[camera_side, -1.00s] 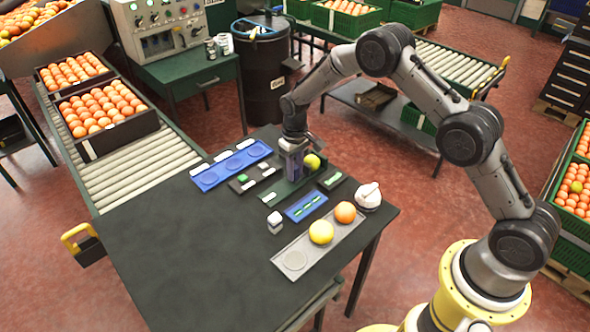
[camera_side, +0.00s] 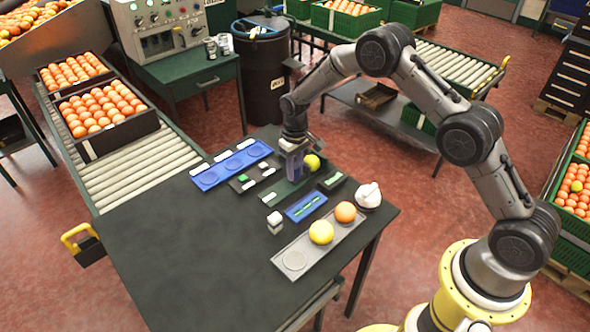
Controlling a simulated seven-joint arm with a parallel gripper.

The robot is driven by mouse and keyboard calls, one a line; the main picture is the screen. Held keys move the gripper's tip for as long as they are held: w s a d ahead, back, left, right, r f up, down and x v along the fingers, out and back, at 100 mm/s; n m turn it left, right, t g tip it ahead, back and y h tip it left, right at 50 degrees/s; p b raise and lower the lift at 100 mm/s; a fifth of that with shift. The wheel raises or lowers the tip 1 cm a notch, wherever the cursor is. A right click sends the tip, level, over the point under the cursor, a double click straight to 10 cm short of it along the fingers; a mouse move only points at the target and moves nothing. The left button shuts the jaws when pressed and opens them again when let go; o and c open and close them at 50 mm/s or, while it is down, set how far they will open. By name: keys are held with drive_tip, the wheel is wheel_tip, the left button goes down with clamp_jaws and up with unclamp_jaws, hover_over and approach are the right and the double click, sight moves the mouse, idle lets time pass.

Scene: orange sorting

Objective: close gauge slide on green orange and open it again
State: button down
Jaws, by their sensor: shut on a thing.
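The green orange (camera_side: 312,163) is yellow-green and sits at the far right part of the dark green gauge (camera_side: 277,194) on the table. My gripper (camera_side: 293,175) points down over the gauge, just left of the green orange. It is shut on the gauge slide, which is mostly hidden between and behind the fingers. I cannot tell whether the slide touches the orange.
A grey tray (camera_side: 318,259) holds a yellow fruit (camera_side: 321,232) and an orange (camera_side: 345,212). A white device (camera_side: 368,195) stands beside it. A blue tray (camera_side: 231,165), a blue card holder (camera_side: 306,206) and a small white block (camera_side: 275,222) are near. The table's left front is clear.

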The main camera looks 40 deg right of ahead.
sight(279, 191)
drive_tip(key=a, duration=0.6)
drive_tip(key=shift+a+r, duration=0.1)
drive_tip(key=shift+a, duration=0.05)
drive_tip(key=c, duration=1)
unclamp_jaws()
drive_tip(key=shift+a, duration=0.1)
drive_tip(key=shift+o, duration=0.2)
